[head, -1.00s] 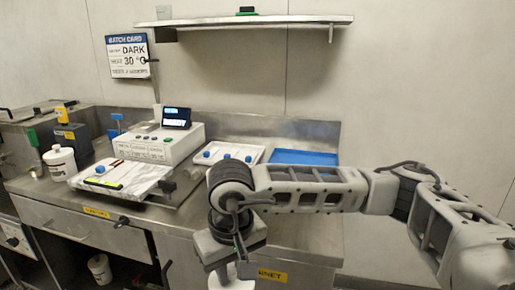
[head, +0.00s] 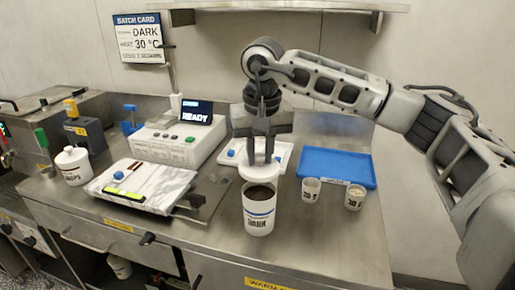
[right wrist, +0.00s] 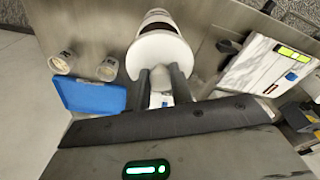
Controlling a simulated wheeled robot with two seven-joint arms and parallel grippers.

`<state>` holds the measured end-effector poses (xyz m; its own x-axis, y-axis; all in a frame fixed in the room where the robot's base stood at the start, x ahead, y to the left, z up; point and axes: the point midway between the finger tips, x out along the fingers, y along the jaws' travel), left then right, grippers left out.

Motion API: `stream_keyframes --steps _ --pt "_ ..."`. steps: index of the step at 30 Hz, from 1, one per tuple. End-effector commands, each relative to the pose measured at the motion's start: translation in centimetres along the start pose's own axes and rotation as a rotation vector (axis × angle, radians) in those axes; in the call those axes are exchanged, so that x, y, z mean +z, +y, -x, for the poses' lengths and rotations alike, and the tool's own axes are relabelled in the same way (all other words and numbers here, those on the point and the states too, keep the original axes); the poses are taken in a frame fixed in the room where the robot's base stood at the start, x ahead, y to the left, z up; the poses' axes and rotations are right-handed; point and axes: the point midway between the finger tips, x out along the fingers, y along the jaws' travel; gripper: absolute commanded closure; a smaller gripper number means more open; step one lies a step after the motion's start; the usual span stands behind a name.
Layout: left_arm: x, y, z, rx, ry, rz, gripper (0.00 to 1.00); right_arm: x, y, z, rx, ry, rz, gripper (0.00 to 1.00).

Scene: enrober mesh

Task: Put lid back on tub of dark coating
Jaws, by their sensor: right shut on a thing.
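The tub of dark coating (head: 259,218) stands upright and uncovered on the steel counter, with dark brown coating showing inside its rim. My right gripper (head: 260,158) points down and is shut on the white round lid (head: 262,173), by what looks like its central knob. The lid is above and slightly behind the tub's mouth, not seated on it. In the right wrist view the lid (right wrist: 158,57) hides most of the tub (right wrist: 158,18), and a dark strip of the opening shows past its edge. My left gripper is not in view.
Two small cups (head: 311,190) (head: 355,197) and a blue tray (head: 338,165) are right of the tub. A marble board (head: 145,187) and a box with a READY screen (head: 196,112) are left. A white jar (head: 73,166) stands far left. The front counter is clear.

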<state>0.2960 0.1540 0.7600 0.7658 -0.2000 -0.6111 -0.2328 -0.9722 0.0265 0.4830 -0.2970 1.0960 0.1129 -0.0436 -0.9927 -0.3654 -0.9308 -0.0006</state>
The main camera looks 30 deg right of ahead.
Motion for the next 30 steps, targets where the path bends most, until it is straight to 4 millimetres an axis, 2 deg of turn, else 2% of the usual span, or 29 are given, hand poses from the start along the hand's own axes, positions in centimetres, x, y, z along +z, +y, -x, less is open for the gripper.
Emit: stream_keyframes --steps 5,15,30 --pt "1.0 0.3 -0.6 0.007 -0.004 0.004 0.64 0.3 0.0 -1.9 0.0 0.0 0.0 0.99" --pt "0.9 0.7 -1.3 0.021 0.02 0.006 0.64 0.6 0.0 -5.0 0.0 0.0 0.0 0.99" --pt "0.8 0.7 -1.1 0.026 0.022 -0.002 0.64 0.7 -0.1 -5.4 0.0 0.0 0.001 0.99"
